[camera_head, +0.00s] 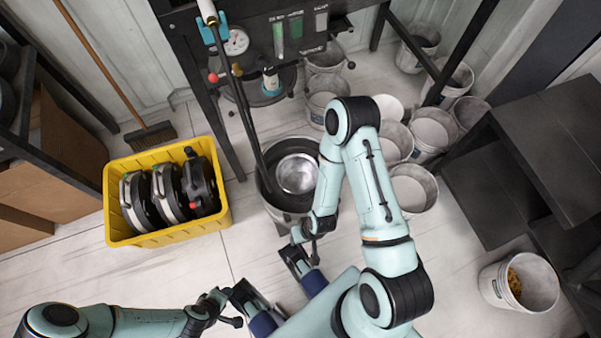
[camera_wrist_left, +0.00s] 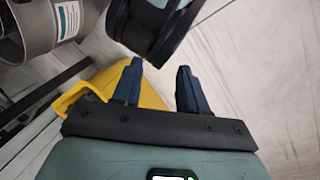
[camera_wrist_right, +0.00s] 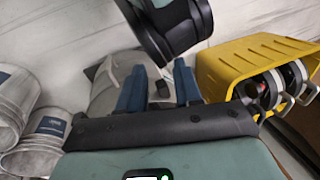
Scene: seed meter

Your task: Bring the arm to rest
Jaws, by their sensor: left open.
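My left gripper (camera_head: 263,325) is low in the head view, at the bottom centre, with its blue fingers pointing toward my body. In the left wrist view its two fingers (camera_wrist_left: 160,82) stand apart with nothing between them. My right arm arches up and folds back down, so my right gripper (camera_head: 314,284) hangs close to my body, just up and right of the left one. In the right wrist view its fingers (camera_wrist_right: 158,84) also stand apart, and no held object shows between them.
A yellow crate (camera_head: 167,238) with several black-and-silver seed meters (camera_head: 167,190) stands on the floor at left. Several white buckets (camera_head: 413,188) and dark shelves (camera_head: 550,135) are at right.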

